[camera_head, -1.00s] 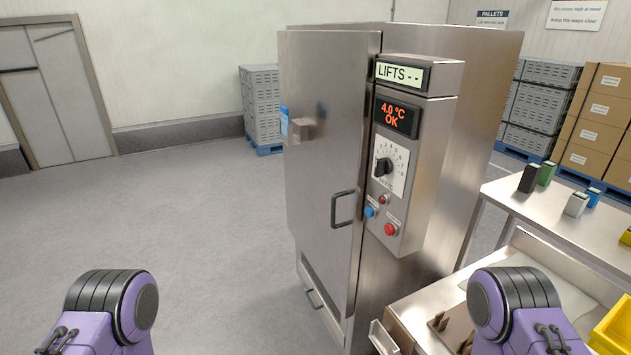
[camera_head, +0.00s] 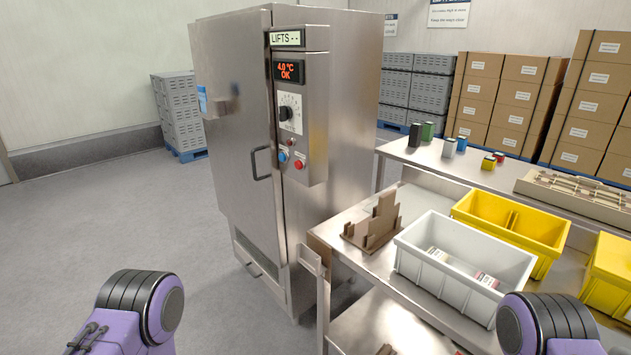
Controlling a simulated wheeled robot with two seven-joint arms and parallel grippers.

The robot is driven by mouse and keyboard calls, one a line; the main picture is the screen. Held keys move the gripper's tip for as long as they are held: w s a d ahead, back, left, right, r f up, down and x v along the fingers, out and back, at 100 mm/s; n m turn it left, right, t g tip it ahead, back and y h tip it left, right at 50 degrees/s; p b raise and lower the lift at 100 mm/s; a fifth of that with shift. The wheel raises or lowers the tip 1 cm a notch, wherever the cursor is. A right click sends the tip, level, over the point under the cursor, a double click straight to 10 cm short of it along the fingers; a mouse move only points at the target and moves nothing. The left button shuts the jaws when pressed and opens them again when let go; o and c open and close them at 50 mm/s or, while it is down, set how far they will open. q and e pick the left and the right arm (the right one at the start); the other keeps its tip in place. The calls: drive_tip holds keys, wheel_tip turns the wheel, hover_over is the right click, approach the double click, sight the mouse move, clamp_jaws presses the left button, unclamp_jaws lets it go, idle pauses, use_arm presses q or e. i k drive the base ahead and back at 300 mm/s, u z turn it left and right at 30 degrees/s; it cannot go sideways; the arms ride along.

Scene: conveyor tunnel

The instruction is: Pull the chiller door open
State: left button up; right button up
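The chiller is a tall steel cabinet. Its door (camera_head: 235,130) faces left-front and looks shut. A dark bar handle (camera_head: 258,164) stands upright near the door's right edge. A control box (camera_head: 300,105) on the chiller's right side shows "LIFTS - -" and "4.0 °C OK", with a dial, a blue button and a red button. Purple and black parts of my two arms show at the bottom left and bottom right, well apart from the handle. Neither gripper is in view.
A steel bench at right holds a white bin (camera_head: 462,262), yellow bins (camera_head: 512,222) and a brown stepped holder (camera_head: 372,222). Behind it, a table (camera_head: 450,168) carries small boxes. Crates (camera_head: 180,108) and cartons (camera_head: 500,95) stand behind. The floor (camera_head: 110,235) left of the chiller is clear.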

sight(231, 54)
drive_tip(key=z, duration=0.5)
drive_tip(key=k, duration=0.2)
drive_tip(key=u, duration=1.25)
drive_tip(key=i, duration=0.75)
drive_tip(key=u, duration=0.25)
